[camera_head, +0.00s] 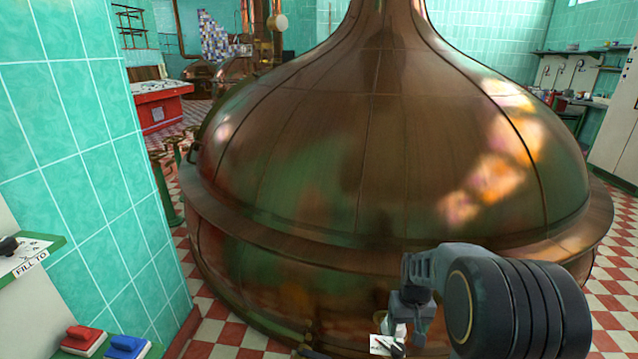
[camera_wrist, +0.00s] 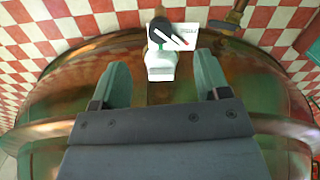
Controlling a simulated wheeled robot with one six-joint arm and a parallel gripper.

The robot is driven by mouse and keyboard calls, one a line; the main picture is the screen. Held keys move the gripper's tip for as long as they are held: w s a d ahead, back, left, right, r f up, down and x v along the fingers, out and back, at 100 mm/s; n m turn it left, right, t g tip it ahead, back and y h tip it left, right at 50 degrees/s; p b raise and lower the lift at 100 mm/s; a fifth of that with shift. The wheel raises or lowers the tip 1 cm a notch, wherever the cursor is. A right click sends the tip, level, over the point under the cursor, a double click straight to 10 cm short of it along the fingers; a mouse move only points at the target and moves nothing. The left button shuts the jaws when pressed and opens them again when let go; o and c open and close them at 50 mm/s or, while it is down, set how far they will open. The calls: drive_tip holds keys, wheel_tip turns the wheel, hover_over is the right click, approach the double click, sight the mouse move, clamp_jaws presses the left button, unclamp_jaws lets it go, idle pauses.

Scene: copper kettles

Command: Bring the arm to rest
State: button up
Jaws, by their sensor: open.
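My gripper (camera_head: 410,325) is at the lower right of the head view, in front of the lower wall of a large copper kettle (camera_head: 390,140). In the wrist view my gripper (camera_wrist: 164,85) has its two green-grey fingers wide apart with nothing held between them. Beyond the fingertips is a white fitting with a dark round knob (camera_wrist: 160,32) and a small white card with print (camera_wrist: 183,35). The card also shows in the head view beside the fingers, where the fitting is partly hidden by my gripper. I cannot tell the exact gap between fingers and fitting.
A red table (camera_head: 160,105) is farther back. Red-and-white checked floor (camera_head: 225,335) shows around the kettle.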

drive_tip(key=s+a+r+t+p, duration=0.1)
drive_tip(key=s+a+r+p, duration=0.2)
drive_tip(key=r+p, duration=0.3)
drive_tip(key=s+a+r+t+p, duration=0.1)
drive_tip(key=s+a+r+p, duration=0.2)
drive_tip(key=r, duration=1.2)
drive_tip(key=s+a+r+n+t+p, duration=0.1)
drive_tip(key=s+a+r+t+p, duration=0.1)
drive_tip(key=s+r+p, duration=0.6)
wheel_tip(320, 180, up, 3)
drive_tip(key=shift+a+r+p, duration=0.1)
drive_tip(key=shift+a+p, duration=0.45)
drive_tip(key=shift+p, duration=0.55)
drive_tip(key=shift+s+d, duration=0.1)
drive_tip(key=shift+d, duration=0.05)
